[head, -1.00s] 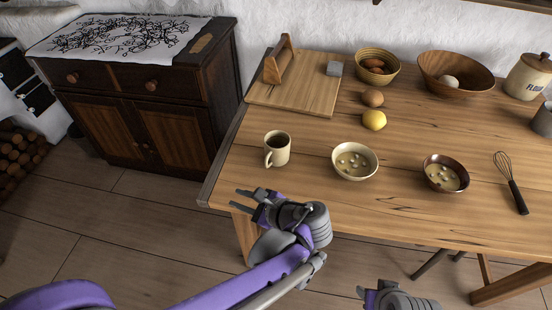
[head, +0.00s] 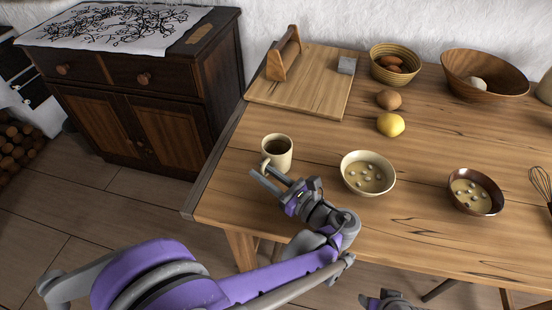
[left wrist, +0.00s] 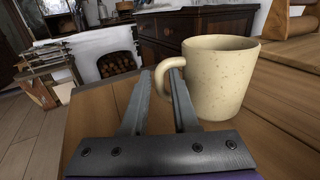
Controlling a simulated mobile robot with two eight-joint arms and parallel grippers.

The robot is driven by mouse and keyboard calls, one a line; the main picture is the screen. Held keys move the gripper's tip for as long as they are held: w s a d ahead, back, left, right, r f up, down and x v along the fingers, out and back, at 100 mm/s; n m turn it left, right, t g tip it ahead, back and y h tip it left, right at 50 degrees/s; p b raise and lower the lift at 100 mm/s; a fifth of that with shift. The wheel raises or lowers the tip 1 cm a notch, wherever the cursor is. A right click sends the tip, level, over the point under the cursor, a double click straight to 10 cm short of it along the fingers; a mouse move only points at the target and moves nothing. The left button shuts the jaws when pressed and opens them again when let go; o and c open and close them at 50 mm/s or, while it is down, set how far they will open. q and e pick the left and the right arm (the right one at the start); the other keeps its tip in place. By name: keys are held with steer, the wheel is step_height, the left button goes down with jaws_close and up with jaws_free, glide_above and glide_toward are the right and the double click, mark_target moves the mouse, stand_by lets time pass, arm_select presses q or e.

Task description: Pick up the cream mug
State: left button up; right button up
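The cream mug (head: 278,153) stands upright near the left front part of the wooden table, dark inside, with its handle towards my left gripper. My left gripper (head: 262,171) is at the handle side of the mug, with its two fingers apart. In the left wrist view the speckled mug (left wrist: 222,80) is right of the fingers. Its handle (left wrist: 164,82) shows at the open fingertips (left wrist: 161,75), partly behind the right finger; I cannot tell whether they touch. My right gripper (head: 366,299) is only partly in view at the bottom edge, below the table front.
A cream bowl (head: 368,158) stands right of the mug, with a brown bowl (head: 475,191) farther right. A lemon (head: 391,125) and a wooden board (head: 310,95) lie behind. The tabletop left of the mug is clear up to the edge.

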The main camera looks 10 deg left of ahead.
arm_select(q)
steer(key=x, duration=0.3)
steer(key=shift+w+a, duration=0.1)
steer(key=shift+a, duration=0.2)
jaws_close()
stand_by(1.2)
